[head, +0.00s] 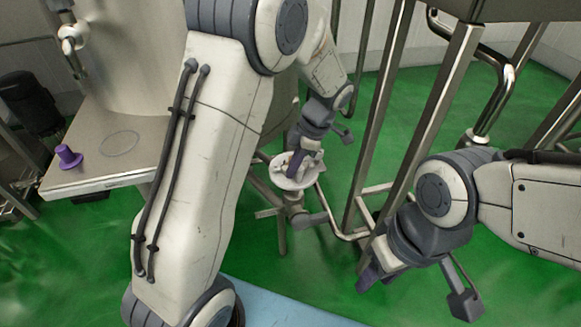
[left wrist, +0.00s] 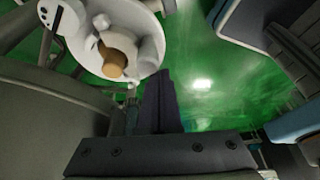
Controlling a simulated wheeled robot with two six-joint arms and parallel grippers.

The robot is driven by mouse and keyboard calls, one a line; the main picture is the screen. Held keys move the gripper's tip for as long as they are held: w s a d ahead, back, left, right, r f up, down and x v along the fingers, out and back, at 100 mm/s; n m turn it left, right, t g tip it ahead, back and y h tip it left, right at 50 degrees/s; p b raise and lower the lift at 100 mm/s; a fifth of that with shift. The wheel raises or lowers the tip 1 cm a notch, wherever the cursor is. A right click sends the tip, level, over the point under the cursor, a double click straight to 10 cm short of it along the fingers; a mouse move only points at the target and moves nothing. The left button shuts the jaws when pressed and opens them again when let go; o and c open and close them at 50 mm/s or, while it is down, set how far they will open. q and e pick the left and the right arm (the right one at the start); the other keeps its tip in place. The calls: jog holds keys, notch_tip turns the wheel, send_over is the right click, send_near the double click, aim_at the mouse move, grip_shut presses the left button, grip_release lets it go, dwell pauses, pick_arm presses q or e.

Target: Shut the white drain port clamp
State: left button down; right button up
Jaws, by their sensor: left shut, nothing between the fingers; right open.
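The white drain port clamp (head: 283,181) is a round white piece on the metal pipework low beside the tank. It also shows at the top of the left wrist view (left wrist: 151,50), around a tan cylindrical end (left wrist: 112,64). My left gripper (head: 297,165) is at the clamp and covers part of it in the head view. Its fingers (left wrist: 158,78) are shut and empty, just below the clamp in the left wrist view. Whether they touch it, I cannot tell. The clamp's latch state is unclear. My right gripper (head: 370,279) is open and empty, lower right of the clamp.
A metal table (head: 110,165) with a purple piece (head: 68,156) stands at the left. Steel frame posts (head: 378,110) rise close to the right of the clamp. Pipes (head: 335,222) run below it. Green floor (head: 310,270) is open in front.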

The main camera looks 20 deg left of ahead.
pick_arm(q)
jog(key=shift+w+d, duration=0.1)
jog(key=shift+w, duration=0.15)
dwell(0.4)
